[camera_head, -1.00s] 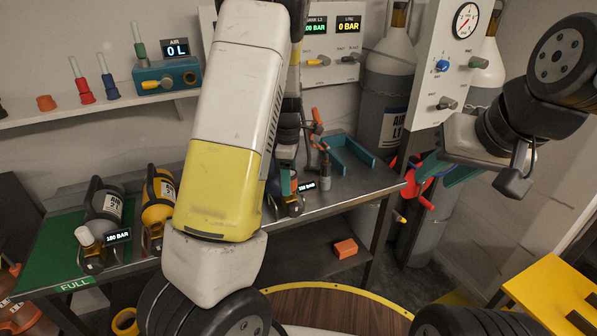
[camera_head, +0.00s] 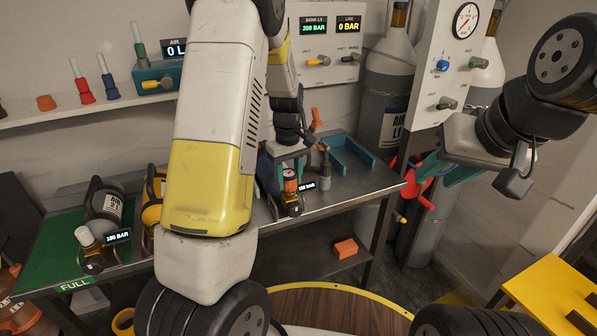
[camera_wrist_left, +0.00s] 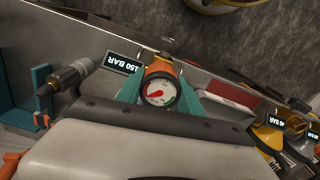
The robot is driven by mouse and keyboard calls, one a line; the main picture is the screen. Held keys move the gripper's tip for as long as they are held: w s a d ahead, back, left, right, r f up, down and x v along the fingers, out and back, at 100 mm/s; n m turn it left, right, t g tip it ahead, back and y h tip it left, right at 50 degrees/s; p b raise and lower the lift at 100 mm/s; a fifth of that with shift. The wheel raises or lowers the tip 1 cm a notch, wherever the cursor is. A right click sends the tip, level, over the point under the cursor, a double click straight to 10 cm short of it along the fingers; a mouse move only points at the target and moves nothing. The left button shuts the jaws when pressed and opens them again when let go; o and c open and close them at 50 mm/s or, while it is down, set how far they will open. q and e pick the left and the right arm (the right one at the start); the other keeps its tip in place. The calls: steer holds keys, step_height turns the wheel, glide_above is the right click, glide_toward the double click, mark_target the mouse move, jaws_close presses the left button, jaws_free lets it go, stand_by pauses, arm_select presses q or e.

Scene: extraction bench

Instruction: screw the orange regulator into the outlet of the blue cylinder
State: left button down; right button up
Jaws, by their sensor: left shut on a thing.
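The orange regulator (camera_head: 290,184) is between the teal fingers of my left gripper (camera_head: 288,163), which is shut on it. In the left wrist view the regulator (camera_wrist_left: 162,68) shows its round white gauge (camera_wrist_left: 159,92) between the two fingers (camera_wrist_left: 160,98). The blue cylinder (camera_head: 265,171) lies on the bench, mostly hidden behind my left arm. The regulator is at its valve end; I cannot tell how far the thread is engaged. My right gripper (camera_head: 443,168) is off to the right with teal fingers partly seen, its opening unclear.
A 150 BAR display (camera_wrist_left: 123,63) is beside the regulator. A teal bracket (camera_head: 352,155) and an upright grey tool (camera_head: 325,168) stand to the right on the bench. Grey (camera_head: 104,205) and yellow (camera_head: 152,210) cylinders lie to the left. An orange block (camera_head: 345,248) is on the lower shelf.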

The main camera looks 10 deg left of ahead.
arm_select(q)
steer(key=m, duration=1.2)
steer(key=shift+m, duration=0.4)
steer(key=m, duration=0.5)
steer(key=c, duration=0.7)
jaws_free()
